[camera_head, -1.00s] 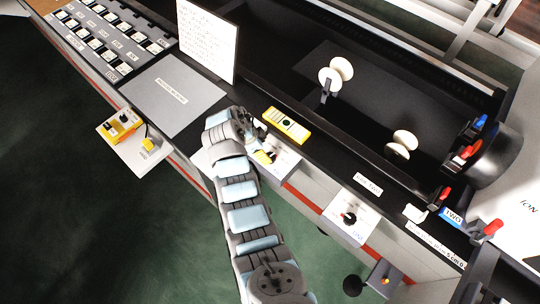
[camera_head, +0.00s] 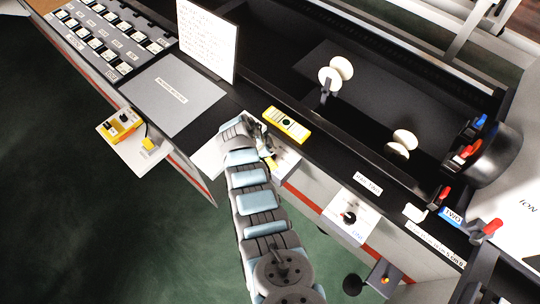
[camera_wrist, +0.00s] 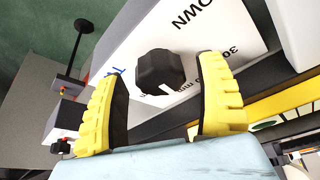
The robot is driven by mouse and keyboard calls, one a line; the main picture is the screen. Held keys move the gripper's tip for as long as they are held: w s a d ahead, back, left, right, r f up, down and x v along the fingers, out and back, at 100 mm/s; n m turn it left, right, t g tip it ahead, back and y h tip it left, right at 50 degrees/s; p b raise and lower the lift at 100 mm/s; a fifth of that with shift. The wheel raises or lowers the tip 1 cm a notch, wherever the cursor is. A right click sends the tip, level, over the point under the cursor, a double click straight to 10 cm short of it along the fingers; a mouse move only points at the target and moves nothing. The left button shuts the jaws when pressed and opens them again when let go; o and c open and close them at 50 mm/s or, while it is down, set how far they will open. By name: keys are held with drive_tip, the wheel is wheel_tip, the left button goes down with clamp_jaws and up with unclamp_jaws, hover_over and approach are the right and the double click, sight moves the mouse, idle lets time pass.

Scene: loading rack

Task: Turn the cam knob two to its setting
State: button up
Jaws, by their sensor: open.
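In the wrist view a black faceted knob (camera_wrist: 160,72) with a white pointer mark stands on a white panel (camera_wrist: 215,22) printed "DOWN". Blue lettering on it is partly hidden and seems to start with T. My gripper (camera_wrist: 163,105) is open, its yellow fingers on either side of the knob in the picture; I cannot tell if they touch it. In the head view my gripper (camera_head: 267,150) is over a white panel (camera_head: 286,163), which it mostly covers.
A yellow device (camera_head: 286,125) lies just behind my gripper, close to the right finger in the wrist view. A label (camera_head: 368,184) sits above the right panel. A box with an orange button (camera_head: 385,279) and red-handled levers (camera_head: 492,229) are farther right.

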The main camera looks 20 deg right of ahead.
drive_tip(key=c, duration=1.2)
